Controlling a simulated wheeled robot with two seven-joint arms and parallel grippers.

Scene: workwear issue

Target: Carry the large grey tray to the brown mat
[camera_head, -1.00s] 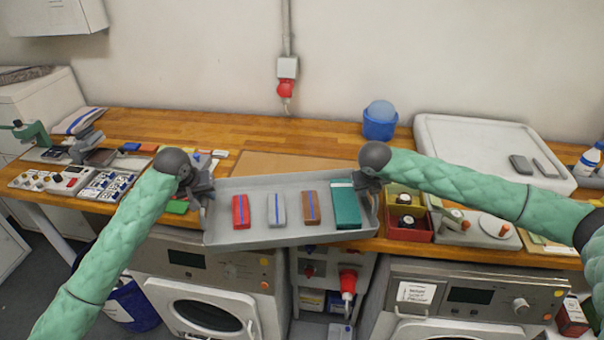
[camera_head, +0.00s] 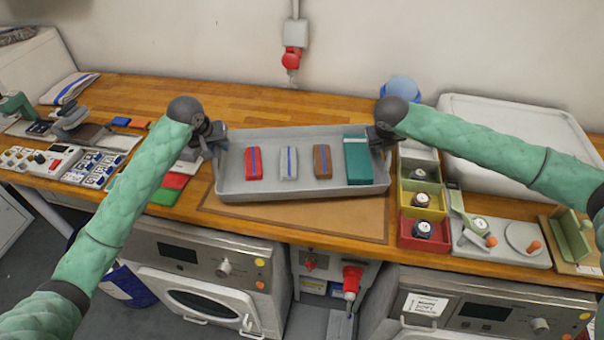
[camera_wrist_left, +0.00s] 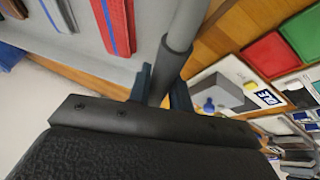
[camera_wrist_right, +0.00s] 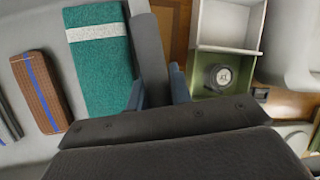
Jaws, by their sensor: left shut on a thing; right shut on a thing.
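The large grey tray (camera_head: 300,187) is held between my two grippers, above the brown mat (camera_head: 350,222). The mat shows in front of the tray and at its sides; the tray hides the rest. I cannot tell whether the tray touches the mat. In the tray lie a red folded item (camera_head: 253,166), a grey one (camera_head: 288,165), a brown one (camera_head: 322,163) and a larger teal one (camera_head: 357,161). My left gripper (camera_head: 213,143) is shut on the tray's left end, also seen in the left wrist view (camera_wrist_left: 162,85). My right gripper (camera_head: 379,139) is shut on its right end.
Colored bins (camera_head: 424,232) with round items stand close right of the mat. Red and green pieces (camera_head: 172,182) lie to the left. A large white tray (camera_head: 520,140) sits at the back right, and a blue container (camera_head: 400,88) stands behind my right gripper.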

